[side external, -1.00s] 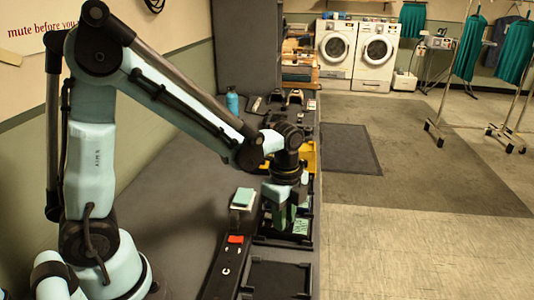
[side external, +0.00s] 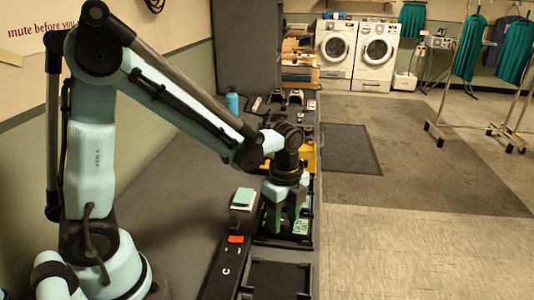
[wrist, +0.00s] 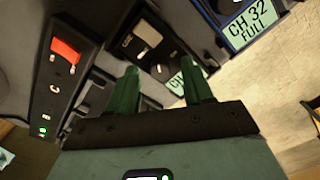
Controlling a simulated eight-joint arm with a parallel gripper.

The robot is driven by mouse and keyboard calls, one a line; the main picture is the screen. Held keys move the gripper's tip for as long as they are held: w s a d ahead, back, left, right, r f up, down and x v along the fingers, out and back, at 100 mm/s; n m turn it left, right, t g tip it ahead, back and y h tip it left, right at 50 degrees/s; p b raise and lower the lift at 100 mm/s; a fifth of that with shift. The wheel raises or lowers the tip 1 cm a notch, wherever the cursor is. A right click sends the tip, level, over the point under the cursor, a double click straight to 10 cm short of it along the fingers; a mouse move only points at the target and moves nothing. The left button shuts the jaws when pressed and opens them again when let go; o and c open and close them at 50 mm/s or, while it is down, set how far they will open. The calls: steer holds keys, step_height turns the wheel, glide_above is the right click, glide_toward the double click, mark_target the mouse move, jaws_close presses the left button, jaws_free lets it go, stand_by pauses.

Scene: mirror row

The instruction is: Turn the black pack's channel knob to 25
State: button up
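In the side view my gripper (side external: 284,224) is low over the row of trays and packs. A black pack (wrist: 146,42) with a pale panel and small round parts lies just beyond the fingertips in the wrist view. Its pale green label (wrist: 180,82) starts with "CH", but the right finger hides the number. I cannot make out the knob's setting or whether a finger touches the pack. The label also shows beside the fingers in the side view (side external: 301,227).
A blue-edged pack labelled "CH 32 FULL" (wrist: 250,22) lies to the right. A black strip with a red switch (wrist: 65,50) and green lights lies to the left. A pale green-topped block (side external: 243,197) and a yellow item (side external: 306,157) stand near my gripper. An empty tray (side external: 278,280) is in front.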

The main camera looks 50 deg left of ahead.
mark_target(284, 222)
step_height(284, 222, up, 12)
stand_by(0.9)
steer(key=s+a+f+n+t, duration=0.2)
steer(key=s+n+t, duration=0.4)
steer(key=n, duration=1.1)
steer(key=shift+t, duration=0.5)
